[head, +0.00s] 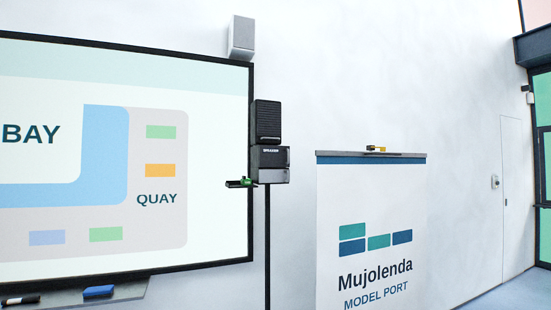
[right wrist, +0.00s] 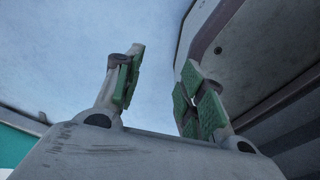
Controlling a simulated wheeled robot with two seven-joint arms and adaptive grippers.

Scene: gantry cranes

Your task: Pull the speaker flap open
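A dark speaker box (head: 267,121) stands on a thin black pole, with a lower dark box (head: 269,165) under it that bears the label "SPEAKER". A small dark piece with a green part (head: 241,183) sticks out at the lower left of this box, in front of the screen's edge. I cannot tell whether it is the flap. No flap edge is clear at this size. My right gripper (right wrist: 160,88) is open and empty in the right wrist view, its green-padded fingers well apart. Neither gripper shows in the head view. My left gripper is out of sight.
A large screen (head: 60,90) fills the left wall, with a pen ledge (head: 75,297) below it. A banner-fronted stand (head: 371,230) with a small yellow item (head: 375,149) on top is at the right. A grey curved surface (right wrist: 270,60) is close beside the right gripper.

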